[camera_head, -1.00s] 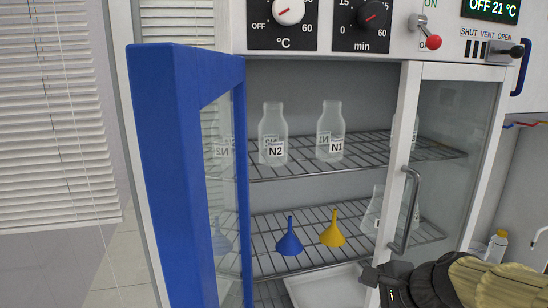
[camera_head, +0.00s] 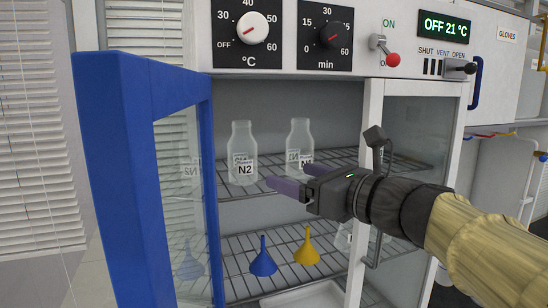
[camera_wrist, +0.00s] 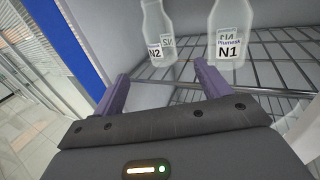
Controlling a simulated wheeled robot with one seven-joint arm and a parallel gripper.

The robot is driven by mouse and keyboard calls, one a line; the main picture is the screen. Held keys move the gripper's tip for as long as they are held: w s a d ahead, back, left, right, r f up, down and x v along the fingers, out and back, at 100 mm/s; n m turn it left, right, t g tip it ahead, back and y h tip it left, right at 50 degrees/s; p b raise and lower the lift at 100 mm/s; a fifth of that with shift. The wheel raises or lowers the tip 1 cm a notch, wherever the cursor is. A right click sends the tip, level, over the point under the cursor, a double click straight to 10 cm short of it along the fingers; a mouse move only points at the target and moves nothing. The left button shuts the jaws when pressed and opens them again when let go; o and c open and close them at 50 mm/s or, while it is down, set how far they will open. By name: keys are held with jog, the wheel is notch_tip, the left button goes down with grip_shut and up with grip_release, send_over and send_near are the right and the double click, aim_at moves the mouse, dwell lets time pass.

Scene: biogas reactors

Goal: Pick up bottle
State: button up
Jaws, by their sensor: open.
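Two clear glass bottles stand upright on the upper wire shelf of the open cabinet. Bottle N2 (camera_head: 243,155) is on the left and bottle N1 (camera_head: 299,146) on the right, its lower part partly hidden by my gripper. My gripper (camera_head: 292,178) is open and empty, at the cabinet opening in front of the bottles, with its purple fingers pointing in. In the wrist view, bottle N2 (camera_wrist: 158,35) shows beyond and between the fingertips of my gripper (camera_wrist: 162,78), and bottle N1 (camera_wrist: 230,35) is beyond the right finger. Neither bottle touches the fingers.
The blue-framed left door (camera_head: 135,170) stands open. The right glass door (camera_head: 415,130), with a metal handle, is shut. A blue funnel (camera_head: 263,258) and a yellow funnel (camera_head: 306,248) are on the lower shelf, above a white tray (camera_head: 305,295). Glassware stands at lower right.

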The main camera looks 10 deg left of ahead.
aim_at(252, 162)
jog(key=p+x, duration=0.4)
jog(key=x, duration=0.8)
jog(key=shift+w, duration=0.15)
jog(key=shift+w+a+r+p, duration=0.1)
jog(key=shift+a+p, duration=0.15)
jog(key=shift+p, duration=0.15)
jog(key=p+x, duration=0.2)
jog(key=x, duration=0.2)
jog(key=shift+w+r, duration=0.1)
jog(key=shift+w+a, duration=0.2)
jog(key=shift+a, duration=0.05)
jog(key=shift+s, duration=0.1)
